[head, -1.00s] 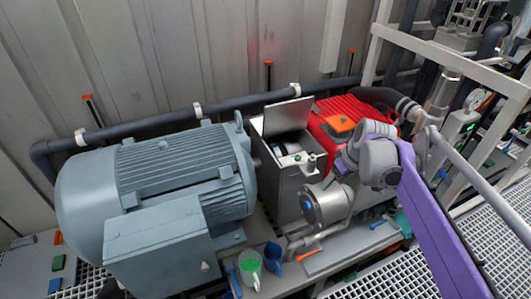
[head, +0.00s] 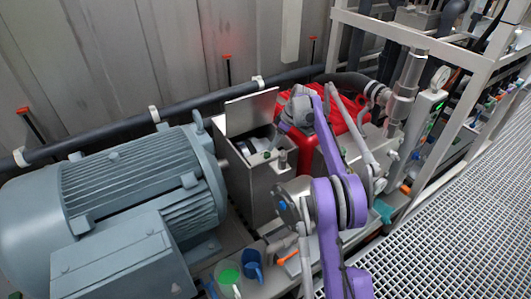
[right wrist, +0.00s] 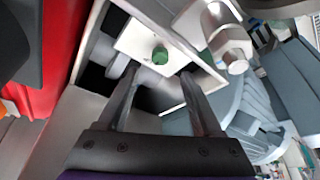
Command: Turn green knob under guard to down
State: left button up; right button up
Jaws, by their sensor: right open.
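The green knob (head: 267,154) sits on a pale plate inside an open grey metal box (head: 258,190). The box's hinged lid, which looks like the guard (head: 250,108), stands raised at the back. My right gripper (head: 282,130) reaches over the box from the right, close to the knob. In the right wrist view the knob (right wrist: 160,55) shows on its pale plate (right wrist: 138,40), just beyond and between the two fingertips. The right gripper (right wrist: 158,78) is open and empty there. I cannot tell the knob's pointing direction. My left gripper is not in view.
A large grey-blue motor (head: 140,190) stands left of the box. A red housing (head: 345,112) is close behind and right of it. Blue (head: 252,266) and green (head: 228,276) cups stand below. Grating walkway is clear at right.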

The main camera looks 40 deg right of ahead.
aim_at(268, 153)
jog(key=x, duration=0.7)
jog(key=shift+b, duration=0.4)
grip_shut()
